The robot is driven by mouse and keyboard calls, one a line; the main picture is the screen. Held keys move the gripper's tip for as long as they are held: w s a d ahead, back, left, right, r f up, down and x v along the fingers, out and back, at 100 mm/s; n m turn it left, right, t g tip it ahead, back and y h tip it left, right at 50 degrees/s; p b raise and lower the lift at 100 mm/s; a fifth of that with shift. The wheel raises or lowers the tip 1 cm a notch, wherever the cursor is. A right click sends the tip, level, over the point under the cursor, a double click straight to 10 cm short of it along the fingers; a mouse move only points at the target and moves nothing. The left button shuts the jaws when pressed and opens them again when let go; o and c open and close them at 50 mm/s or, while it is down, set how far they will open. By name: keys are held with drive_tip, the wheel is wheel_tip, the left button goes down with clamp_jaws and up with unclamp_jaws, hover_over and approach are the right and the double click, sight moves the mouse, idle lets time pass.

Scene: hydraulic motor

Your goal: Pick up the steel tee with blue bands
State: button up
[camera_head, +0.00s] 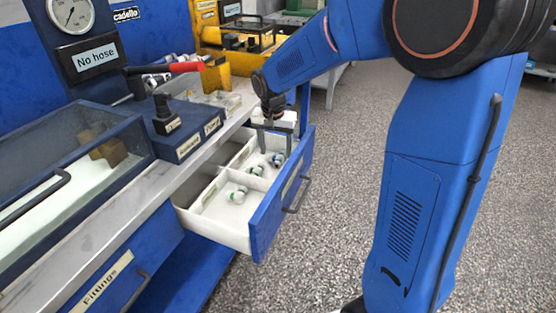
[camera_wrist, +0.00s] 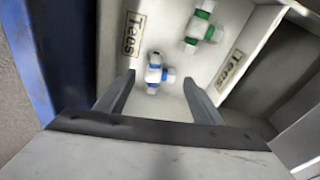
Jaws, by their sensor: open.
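The steel tee with blue bands (camera_wrist: 155,73) lies on the white floor of a drawer compartment marked "Tees" in the wrist view. In the head view the blue-banded tee (camera_head: 276,160) is in the far part of the open drawer. My gripper (camera_wrist: 160,98) is open and points down at it, with one finger to each side in the picture. The tee is not held. In the head view my gripper (camera_head: 274,143) reaches down over the drawer, and one finger partly covers the compartment.
A green-banded tee (camera_wrist: 200,28) lies near the blue one. White dividers and the blue drawer front (camera_head: 283,195) bound the space. A bench with a glass-topped case (camera_head: 75,165) stands at left.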

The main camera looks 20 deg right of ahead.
drive_tip(key=shift+w+d+f, duration=0.1)
drive_tip(key=shift+w+f, duration=0.05)
drive_tip(key=shift+f, duration=1.05)
drive_tip(key=c, duration=1.3)
